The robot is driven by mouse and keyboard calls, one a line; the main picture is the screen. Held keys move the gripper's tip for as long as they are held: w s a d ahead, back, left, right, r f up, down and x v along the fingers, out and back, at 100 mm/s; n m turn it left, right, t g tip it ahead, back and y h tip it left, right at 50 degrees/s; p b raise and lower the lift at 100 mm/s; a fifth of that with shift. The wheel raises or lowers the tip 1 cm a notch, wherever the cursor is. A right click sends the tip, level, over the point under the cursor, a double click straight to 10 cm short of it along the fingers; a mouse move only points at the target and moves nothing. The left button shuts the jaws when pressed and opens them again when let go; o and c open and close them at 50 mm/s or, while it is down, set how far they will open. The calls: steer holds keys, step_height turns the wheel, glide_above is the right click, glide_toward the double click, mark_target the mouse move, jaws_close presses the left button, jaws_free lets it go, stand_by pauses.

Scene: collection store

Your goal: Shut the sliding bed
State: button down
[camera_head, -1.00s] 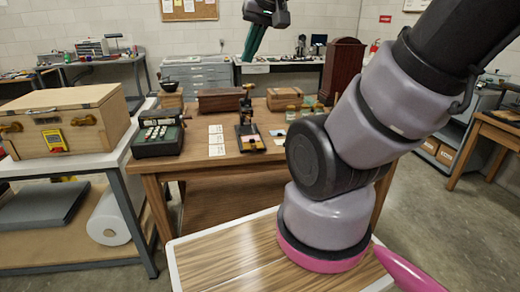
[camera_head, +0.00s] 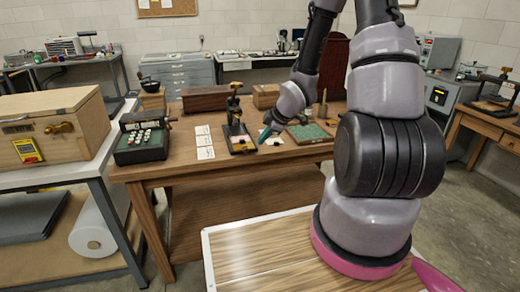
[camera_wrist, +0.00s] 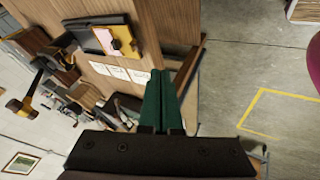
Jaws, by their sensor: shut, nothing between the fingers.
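A small black hand press (camera_head: 234,118) stands upright on the wooden table, right of the white cards. Its low bed (camera_head: 243,145) shows at the press's foot, on the side toward me. In the wrist view, which is turned sideways, the bed (camera_wrist: 118,37) shows a dark plate, a pale pink piece and a yellow piece at the upper left. My gripper (camera_head: 266,135) has green fingers and is just right of the bed, apart from it as far as I can see. In the wrist view, the gripper (camera_wrist: 160,75) is shut and empty. How far the bed is slid out is hard to tell.
White cards (camera_head: 204,142) lie left of the press, beside a dark green keyed machine (camera_head: 142,138). A green mat (camera_head: 308,132) lies to the right, near my arm. A wooden box (camera_head: 48,128) stands on the left bench. Open floor (camera_wrist: 255,70) lies beyond the table edge.

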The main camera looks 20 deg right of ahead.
steer(key=w+r+x, duration=0.1)
steer(key=w+x, duration=0.1)
steer(key=x, duration=1.1)
steer(key=shift+w+d+r+y, duration=0.15)
steer(key=shift+w+d+y, duration=0.1)
steer(key=shift+y, duration=0.05)
